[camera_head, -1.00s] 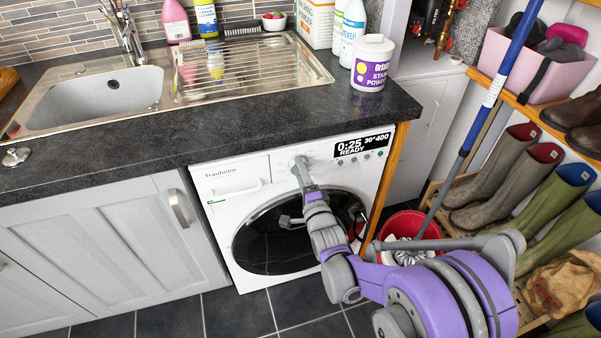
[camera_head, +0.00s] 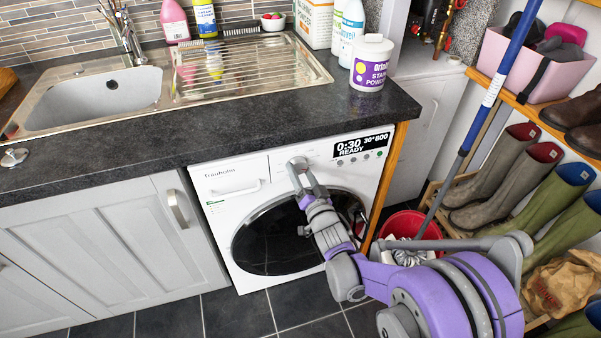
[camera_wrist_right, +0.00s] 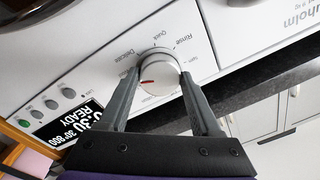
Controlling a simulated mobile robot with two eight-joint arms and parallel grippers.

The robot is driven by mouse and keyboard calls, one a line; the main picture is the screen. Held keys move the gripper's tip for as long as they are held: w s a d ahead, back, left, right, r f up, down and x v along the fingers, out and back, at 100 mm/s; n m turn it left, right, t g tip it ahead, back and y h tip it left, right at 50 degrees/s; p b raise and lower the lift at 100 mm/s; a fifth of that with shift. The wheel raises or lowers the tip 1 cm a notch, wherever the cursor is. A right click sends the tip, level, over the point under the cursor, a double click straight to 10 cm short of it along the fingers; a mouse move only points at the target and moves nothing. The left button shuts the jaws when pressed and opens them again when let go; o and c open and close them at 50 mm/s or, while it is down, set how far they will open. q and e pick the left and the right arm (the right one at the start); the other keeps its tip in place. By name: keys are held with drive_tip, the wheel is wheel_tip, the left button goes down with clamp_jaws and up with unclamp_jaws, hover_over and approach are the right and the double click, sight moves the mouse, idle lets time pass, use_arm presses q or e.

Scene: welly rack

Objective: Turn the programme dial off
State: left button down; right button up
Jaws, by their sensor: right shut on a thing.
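The programme dial (camera_wrist_right: 160,66) is a round silver knob on the white washing machine's (camera_head: 229,176) front panel. My right gripper (camera_wrist_right: 157,80) is shut on the dial, one finger on each side. In the head view my right gripper (camera_head: 299,166) hides part of the dial. The display (camera_head: 362,144) reads 0:30, READY, 30° 800. My left gripper is not in view.
The dark worktop (camera_head: 235,126) overhangs just above the panel. Below the dial is the machine's round dark door (camera_head: 268,243). A red bucket (camera_head: 411,222), a blue-handled pole (camera_head: 497,80) and a rack of wellies (camera_head: 548,200) stand to the right.

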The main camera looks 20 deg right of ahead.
drive_tip(key=n, duration=0.6)
drive_tip(key=shift+n, duration=0.4)
drive_tip(key=n+p, duration=0.1)
drive_tip(key=n, duration=0.4)
drive_tip(key=shift+d+g, duration=0.1)
drive_tip(key=shift+g, duration=0.2)
drive_tip(key=n+p, duration=0.1)
drive_tip(key=n, duration=0.4)
drive_tip(key=shift+r+n, duration=0.15)
drive_tip(key=shift+n, duration=0.25)
drive_tip(key=n+p, duration=0.1)
drive_tip(key=n, duration=0.3)
drive_tip(key=shift+n+g, duration=0.3)
drive_tip(key=shift+n, duration=0.1)
drive_tip(key=o, duration=1.4)
